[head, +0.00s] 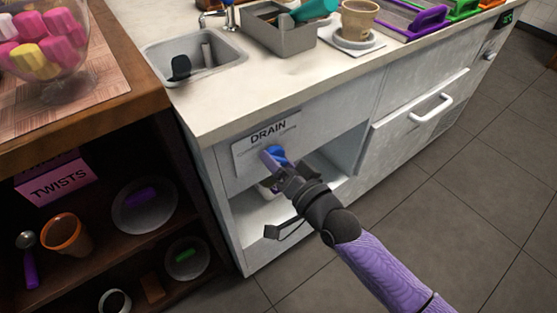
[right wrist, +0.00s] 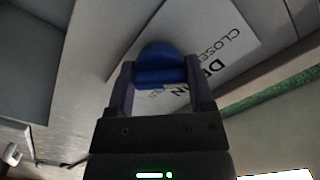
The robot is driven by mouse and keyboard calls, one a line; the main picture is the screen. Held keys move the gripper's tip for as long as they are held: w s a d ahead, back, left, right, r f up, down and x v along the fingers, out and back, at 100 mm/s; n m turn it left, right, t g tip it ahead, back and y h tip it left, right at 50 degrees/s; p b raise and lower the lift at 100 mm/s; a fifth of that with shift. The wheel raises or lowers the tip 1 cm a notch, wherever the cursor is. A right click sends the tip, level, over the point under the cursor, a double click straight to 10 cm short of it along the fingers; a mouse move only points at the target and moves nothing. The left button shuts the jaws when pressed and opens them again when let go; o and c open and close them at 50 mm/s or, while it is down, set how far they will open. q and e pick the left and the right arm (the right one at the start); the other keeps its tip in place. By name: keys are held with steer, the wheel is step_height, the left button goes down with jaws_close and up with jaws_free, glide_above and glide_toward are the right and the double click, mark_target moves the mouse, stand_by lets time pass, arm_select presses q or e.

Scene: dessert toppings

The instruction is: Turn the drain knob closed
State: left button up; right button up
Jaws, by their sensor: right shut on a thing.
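The blue drain knob (head: 278,154) sits on the cabinet front, at the lower edge of a white plate marked DRAIN (head: 268,134). My right gripper (head: 272,157) is at the knob, with its arm coming in from the lower right. In the right wrist view the blue knob (right wrist: 160,65) stands between the two purple fingers of my right gripper (right wrist: 160,85), which are shut on it. The plate (right wrist: 215,45) behind it shows the words CLOSED and part of DRAIN. The knob's pointing direction cannot be told. My left gripper is not in view.
An open cabinet shelf (head: 336,163) lies below the plate. A sink (head: 192,88) is in the counter above. A dark wooden shelf unit (head: 130,163) with cups and plates stands at the left. A drawer handle (head: 432,107) sticks out at the right. The floor at the right is clear.

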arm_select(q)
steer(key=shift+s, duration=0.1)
arm_select(e)
steer(key=shift+f, duration=0.1)
steer(key=o, duration=1)
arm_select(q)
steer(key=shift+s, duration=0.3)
arm_select(e)
steer(key=shift+o, duration=1.2)
arm_select(q)
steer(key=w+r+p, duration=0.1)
steer(key=p, duration=0.1)
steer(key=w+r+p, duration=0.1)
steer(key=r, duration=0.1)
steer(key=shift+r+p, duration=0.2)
steer(key=shift+p, duration=0.2)
arm_select(e)
steer(key=v, duration=1)
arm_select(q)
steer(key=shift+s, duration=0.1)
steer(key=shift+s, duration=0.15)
